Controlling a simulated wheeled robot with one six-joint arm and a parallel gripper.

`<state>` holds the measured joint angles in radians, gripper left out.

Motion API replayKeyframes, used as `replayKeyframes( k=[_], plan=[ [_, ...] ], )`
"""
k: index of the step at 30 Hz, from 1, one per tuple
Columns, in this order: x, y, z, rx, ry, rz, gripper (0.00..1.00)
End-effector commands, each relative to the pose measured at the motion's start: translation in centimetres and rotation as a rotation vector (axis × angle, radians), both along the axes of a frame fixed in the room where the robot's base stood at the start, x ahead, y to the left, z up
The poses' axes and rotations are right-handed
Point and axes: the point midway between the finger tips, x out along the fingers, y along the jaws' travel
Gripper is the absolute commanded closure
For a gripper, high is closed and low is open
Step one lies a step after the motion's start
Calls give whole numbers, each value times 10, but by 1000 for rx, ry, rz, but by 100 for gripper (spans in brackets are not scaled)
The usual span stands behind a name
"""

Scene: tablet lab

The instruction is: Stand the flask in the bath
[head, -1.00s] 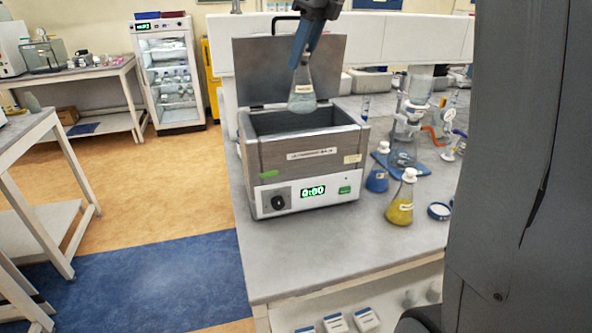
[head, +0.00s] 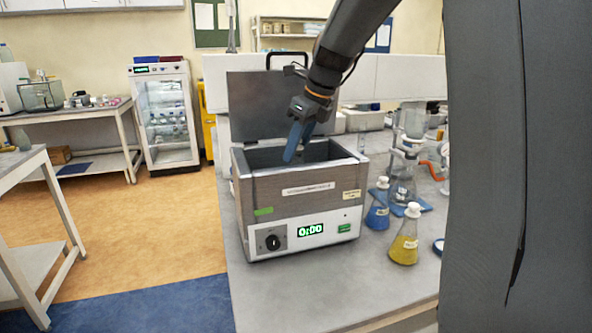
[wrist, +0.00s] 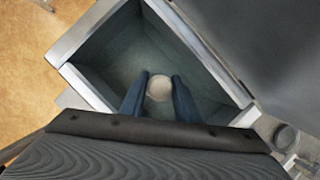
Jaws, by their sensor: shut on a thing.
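The bath (head: 275,190) is an open grey metal box with its lid raised at the back and a display reading 0:00. My gripper (head: 290,157) reaches down into its opening, with the blue fingertips partly behind the front wall. In the wrist view my gripper (wrist: 159,82) is shut on the flask (wrist: 159,90), of which only a pale round top shows between the fingers. The flask is inside the walls of the bath (wrist: 108,62). In the head view the front wall hides the flask. I cannot tell whether its base touches the bath floor.
A blue flask (head: 377,212) and a yellow flask (head: 404,243) stand on the bench to the right of the bath. Glassware (head: 405,180) stands behind them. The raised lid (head: 262,105) is close behind my arm. Bench in front is clear.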

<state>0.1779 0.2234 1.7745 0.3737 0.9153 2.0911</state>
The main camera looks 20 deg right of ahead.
Motion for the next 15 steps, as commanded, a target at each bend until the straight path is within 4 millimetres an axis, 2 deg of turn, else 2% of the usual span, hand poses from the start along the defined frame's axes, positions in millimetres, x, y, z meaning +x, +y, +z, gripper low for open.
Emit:
replayKeyframes(
  k=[5,12,15],
  plan=[
    [0,0,-11,1,-1,-1,100],
    [0,0,-41,0,0,-1,100],
    [0,0,-45,0,-1,0,100]
  ],
)
